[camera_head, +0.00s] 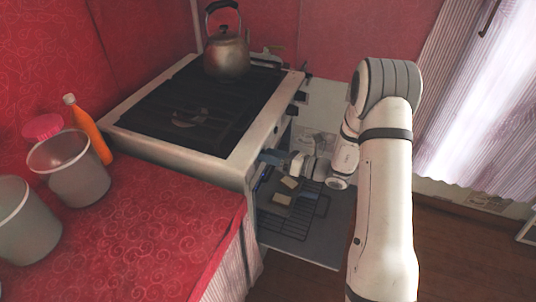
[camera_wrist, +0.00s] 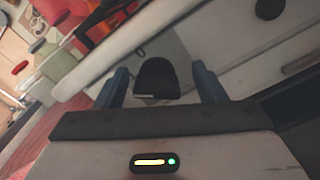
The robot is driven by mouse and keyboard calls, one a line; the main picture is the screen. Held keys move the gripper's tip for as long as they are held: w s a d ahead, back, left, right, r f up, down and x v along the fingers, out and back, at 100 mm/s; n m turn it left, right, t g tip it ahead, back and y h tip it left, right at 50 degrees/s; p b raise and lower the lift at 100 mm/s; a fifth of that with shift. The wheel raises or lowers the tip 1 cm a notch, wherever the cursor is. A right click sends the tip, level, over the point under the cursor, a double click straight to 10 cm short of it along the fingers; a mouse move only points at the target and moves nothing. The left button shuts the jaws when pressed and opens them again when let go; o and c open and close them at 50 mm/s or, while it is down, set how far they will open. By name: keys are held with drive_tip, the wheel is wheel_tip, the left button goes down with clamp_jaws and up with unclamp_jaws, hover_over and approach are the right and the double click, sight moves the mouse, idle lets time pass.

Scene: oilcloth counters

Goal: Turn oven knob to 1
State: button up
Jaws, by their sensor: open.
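The white oven (camera_head: 240,160) stands in the middle of the head view, with dark knobs (camera_head: 300,96) along its right-hand front. In the wrist view a black knob (camera_wrist: 155,80) lies between the two blue fingers of my gripper (camera_wrist: 160,70), with gaps on both sides. The fingers are open. My gripper (camera_head: 268,158) also shows in the head view at the near end of the oven's front, where the knob is hidden. Another dark knob (camera_wrist: 268,9) shows at the top of the wrist view. I cannot read any numbers or knob setting.
The oven door (camera_head: 325,225) is down below my arm, with a wire rack (camera_head: 290,220) and pale pieces (camera_head: 282,199) on it. A kettle (camera_head: 228,55) stands on the hob. Buckets (camera_head: 75,180) and an orange bottle (camera_head: 90,130) are on the red counter (camera_head: 140,230).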

drive_tip(key=v, duration=0.7)
drive_tip(key=shift+d, duration=0.35)
drive_tip(key=shift+s, duration=0.1)
drive_tip(key=shift+c, duration=0.4)
